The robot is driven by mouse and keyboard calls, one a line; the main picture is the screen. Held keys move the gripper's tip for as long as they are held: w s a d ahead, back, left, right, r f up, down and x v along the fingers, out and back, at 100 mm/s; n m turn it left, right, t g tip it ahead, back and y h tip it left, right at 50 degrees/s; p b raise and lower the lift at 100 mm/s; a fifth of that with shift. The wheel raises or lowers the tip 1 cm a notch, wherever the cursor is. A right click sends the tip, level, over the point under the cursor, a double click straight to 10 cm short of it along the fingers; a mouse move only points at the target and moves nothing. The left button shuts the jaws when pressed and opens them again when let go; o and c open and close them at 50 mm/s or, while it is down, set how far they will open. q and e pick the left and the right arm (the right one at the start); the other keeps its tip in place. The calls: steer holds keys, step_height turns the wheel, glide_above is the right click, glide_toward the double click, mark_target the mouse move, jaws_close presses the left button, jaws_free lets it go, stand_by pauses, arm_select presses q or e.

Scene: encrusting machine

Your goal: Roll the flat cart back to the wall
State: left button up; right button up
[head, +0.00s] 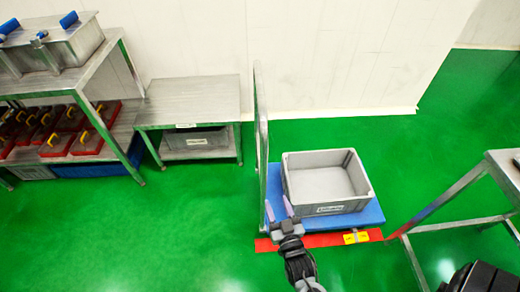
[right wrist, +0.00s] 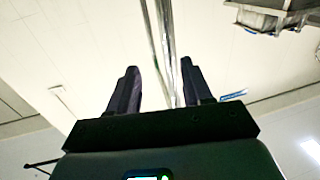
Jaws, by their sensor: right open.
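The flat cart has a blue platform (head: 368,218) and an upright metal handle (head: 262,135) on its left side. It stands on the green floor a short way out from the white wall. A grey crate (head: 328,183), which looks empty, sits on the platform. My right gripper (head: 279,207) is open beside the lower part of the handle, near the platform's front left corner. In the right wrist view, the metal handle bars (right wrist: 160,45) show between and beyond the open fingers (right wrist: 158,78). I cannot tell whether they touch. My left gripper is not in view.
A red strip (head: 320,239) with yellow labels lies along the cart's front. A metal table (head: 190,100) and a shelf rack (head: 125,75) stand left. A metal-framed stand (head: 455,190) is at right. Green floor between cart and wall (head: 330,60) is clear.

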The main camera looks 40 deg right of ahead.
steer(key=p, duration=0.4)
glide_toward(265, 171)
steer(key=b+x, duration=0.2)
steer(key=x, duration=0.8)
steer(key=shift+f+b, duration=0.1)
steer(key=shift+b, duration=0.2)
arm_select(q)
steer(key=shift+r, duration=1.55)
arm_select(e)
steer(key=shift+w+d, duration=0.25)
steer(key=shift+w, duration=0.4)
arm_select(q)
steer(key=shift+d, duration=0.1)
arm_select(e)
jaws_close()
